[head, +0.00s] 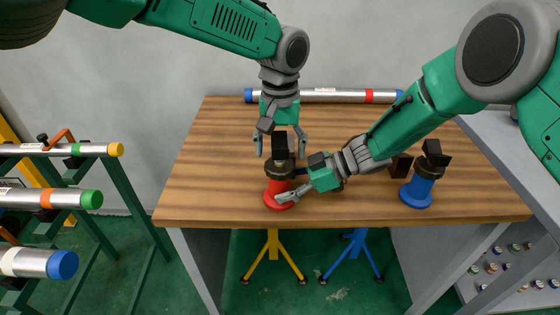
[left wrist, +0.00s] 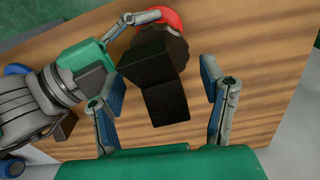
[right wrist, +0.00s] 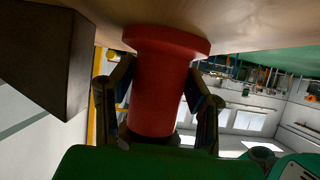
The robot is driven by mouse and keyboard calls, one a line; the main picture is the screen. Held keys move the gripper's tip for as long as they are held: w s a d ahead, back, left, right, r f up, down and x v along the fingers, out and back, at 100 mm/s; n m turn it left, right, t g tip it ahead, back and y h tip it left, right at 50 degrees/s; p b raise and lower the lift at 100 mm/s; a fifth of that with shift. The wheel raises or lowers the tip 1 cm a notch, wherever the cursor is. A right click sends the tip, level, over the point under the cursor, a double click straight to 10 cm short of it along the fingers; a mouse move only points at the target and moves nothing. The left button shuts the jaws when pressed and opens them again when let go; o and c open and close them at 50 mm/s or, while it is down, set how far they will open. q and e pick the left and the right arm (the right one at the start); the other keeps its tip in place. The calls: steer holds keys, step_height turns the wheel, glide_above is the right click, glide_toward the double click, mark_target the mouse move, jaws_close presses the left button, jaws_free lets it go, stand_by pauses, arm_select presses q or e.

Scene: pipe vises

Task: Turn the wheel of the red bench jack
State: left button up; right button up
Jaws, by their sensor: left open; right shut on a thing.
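The red bench jack (head: 277,187) stands upright near the front edge of the wooden table, with a dark round wheel (head: 279,169) and black blocks (head: 281,145) on top. My right gripper (head: 287,197) is shut on its red body from the right; the right wrist view shows the red body (right wrist: 160,85) between the fingers. My left gripper (head: 281,143) hangs open above the jack, its fingers on either side of the black blocks. In the left wrist view the blocks (left wrist: 160,90) lie between the open fingers, apart from the right finger; the wheel (left wrist: 178,50) is partly hidden beneath them.
A blue bench jack (head: 417,190) with black blocks stands to the right on the wooden table (head: 190,185). A silver pipe (head: 330,96) lies along the back edge. Racked pipes (head: 60,150) stand at left. The table's left part is clear.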

mark_target(280, 162)
arm_select(q)
steer(key=shift+f, duration=2)
steer(key=c, duration=0.9)
steer(key=shift+n, duration=1.7)
steer(key=o, duration=0.9)
step_height(280, 162, up, 12)
